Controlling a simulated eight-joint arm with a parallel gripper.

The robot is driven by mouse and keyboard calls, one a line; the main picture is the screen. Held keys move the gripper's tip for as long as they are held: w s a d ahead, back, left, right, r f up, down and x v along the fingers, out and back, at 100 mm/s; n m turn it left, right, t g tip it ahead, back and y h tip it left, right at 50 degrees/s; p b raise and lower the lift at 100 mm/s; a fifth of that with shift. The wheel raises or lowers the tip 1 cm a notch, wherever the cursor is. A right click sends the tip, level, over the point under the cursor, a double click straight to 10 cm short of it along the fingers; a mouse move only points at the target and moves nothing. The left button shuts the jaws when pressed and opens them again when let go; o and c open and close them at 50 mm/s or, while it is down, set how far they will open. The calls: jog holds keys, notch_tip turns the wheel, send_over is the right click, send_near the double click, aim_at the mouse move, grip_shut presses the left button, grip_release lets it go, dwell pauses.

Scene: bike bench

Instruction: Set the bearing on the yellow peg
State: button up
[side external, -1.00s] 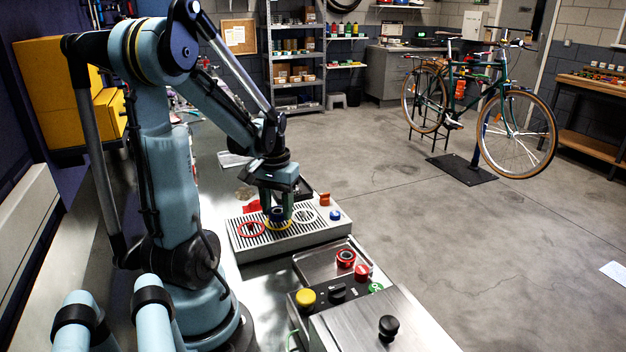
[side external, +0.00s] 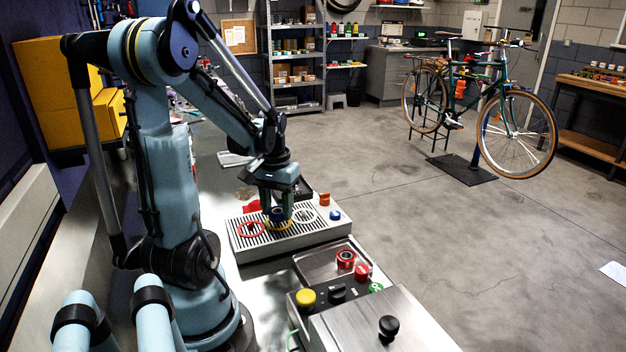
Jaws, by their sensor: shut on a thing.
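My gripper (side external: 278,213) points down over the slotted metal tray (side external: 290,242). Its jaws are shut on a small dark blue ring-like piece, the bearing (side external: 277,214), mostly covered by the fingers. A yellow ring mark (side external: 280,226) lies directly below on the tray. The yellow peg itself cannot be made out behind the gripper and the bearing. I cannot tell whether the bearing touches or surrounds the peg.
A red ring mark (side external: 251,229) lies left on the tray and a white ring mark (side external: 304,215) right. A blue knob (side external: 335,215) is at the tray's right end. Nearer are a red ringed part (side external: 346,258) and a control box with a yellow button (side external: 305,297).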

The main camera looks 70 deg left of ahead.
jog(key=shift+f, duration=0.65)
jog(key=o, duration=0.8)
jog(key=shift+r, duration=0.1)
notch_tip(320, 180, up, 11)
jog(key=shift+f, duration=0.1)
dwell(0.8)
jog(key=w+d+m+t, duration=0.2)
jog(key=w+d+m, duration=0.1)
jog(key=d, duration=0.5)
jog(key=w+d+f+m+t, duration=0.1)
jog(key=w+d+m+t, duration=0.1)
jog(key=d, duration=0.5)
jog(key=w+d+f+m+t, duration=0.1)
jog(key=w+d+m+t, duration=0.2)
jog(key=d, duration=0.5)
jog(key=shift+w+d+m, duration=0.3)
jog(key=shift+w+m, duration=0.2)
jog(key=shift+m, duration=0.1)
